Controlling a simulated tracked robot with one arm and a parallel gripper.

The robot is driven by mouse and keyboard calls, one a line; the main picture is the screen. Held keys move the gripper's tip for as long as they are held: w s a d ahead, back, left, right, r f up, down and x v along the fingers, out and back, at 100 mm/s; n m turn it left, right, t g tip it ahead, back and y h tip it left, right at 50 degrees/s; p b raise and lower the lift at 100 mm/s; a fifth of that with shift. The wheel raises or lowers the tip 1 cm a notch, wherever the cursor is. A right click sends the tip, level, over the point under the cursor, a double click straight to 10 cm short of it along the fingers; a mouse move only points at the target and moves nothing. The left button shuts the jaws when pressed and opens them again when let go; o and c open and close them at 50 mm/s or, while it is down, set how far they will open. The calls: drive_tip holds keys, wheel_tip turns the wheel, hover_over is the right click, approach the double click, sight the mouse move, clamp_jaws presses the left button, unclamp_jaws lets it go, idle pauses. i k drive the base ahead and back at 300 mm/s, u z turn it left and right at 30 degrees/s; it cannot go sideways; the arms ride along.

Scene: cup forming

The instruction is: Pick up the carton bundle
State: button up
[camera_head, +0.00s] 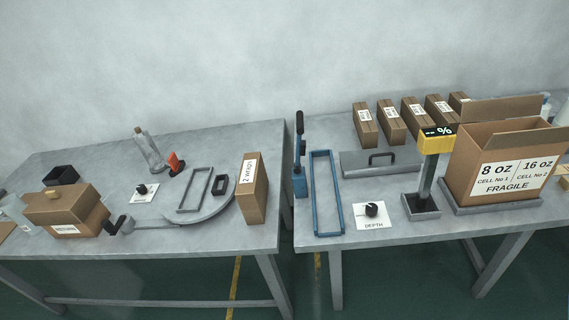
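No single thing is marked as the carton bundle, and I cannot tell which carton it is. Several small brown cartons with white labels (391,123) stand in a row at the back of the right table. A narrow upright brown carton (253,190) with a white label stands at the right end of the left table. A large open brown box (502,160), marked "8 oz", "16 oz" and "FRAGILE", sits on a grey base at the right. My gripper is not in view.
A gap separates the left table (100,165) and right table (400,232). A blue frame with an upright lever (328,195), a yellow-headed post (436,142) and a DEPTH knob card (374,214) stand on the right table. A lidded brown box (66,208) is at the left.

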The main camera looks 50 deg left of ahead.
sight(251, 191)
drive_tip(key=z, duration=0.05)
drive_tip(key=i, duration=1.25)
drive_tip(key=u, duration=1.95)
drive_tip(key=k, duration=0.9)
drive_tip(key=u, duration=0.15)
drive_tip(key=i, duration=0.85)
drive_tip(key=z, duration=0.05)
